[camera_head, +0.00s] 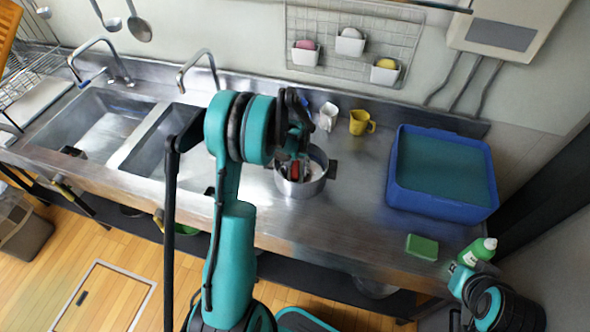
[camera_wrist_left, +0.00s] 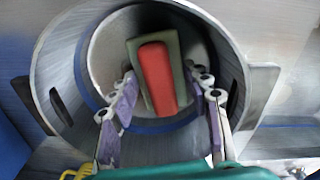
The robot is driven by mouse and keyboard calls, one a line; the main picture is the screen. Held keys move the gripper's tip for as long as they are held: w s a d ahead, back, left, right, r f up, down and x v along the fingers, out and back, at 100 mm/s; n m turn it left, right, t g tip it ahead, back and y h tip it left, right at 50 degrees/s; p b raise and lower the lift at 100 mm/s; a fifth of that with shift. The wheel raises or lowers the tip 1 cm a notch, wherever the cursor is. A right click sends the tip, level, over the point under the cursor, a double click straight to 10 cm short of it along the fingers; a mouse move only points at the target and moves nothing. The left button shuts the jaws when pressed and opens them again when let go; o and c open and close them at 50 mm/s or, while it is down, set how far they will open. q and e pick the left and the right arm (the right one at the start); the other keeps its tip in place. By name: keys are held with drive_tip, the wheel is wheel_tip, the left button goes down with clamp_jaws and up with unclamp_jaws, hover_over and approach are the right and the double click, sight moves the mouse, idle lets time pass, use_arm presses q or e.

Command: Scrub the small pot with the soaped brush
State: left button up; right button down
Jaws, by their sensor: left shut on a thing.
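The small metal pot (camera_head: 312,181) stands on the steel counter, with a dark handle on each side. My left gripper (camera_head: 297,157) reaches down into its opening and is shut on the brush. The brush's red part (camera_head: 294,170) shows just inside the pot. In the left wrist view the pot's rim (camera_wrist_left: 52,65) surrounds the brush (camera_wrist_left: 156,75), which has a red top on a grey-green body. The fingers of my left gripper (camera_wrist_left: 162,105) lie on both sides of it. The bristles and their contact with the pot are hidden.
A white cup (camera_head: 328,117) and a yellow mug (camera_head: 361,123) stand behind the pot. Two sinks (camera_head: 105,128) lie left. Counter before the pot is clear.

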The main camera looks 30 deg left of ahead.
use_arm(q)
drive_tip(key=shift+f+b, duration=0.8)
drive_tip(key=shift+f, duration=0.2)
drive_tip(key=shift+d, duration=0.15)
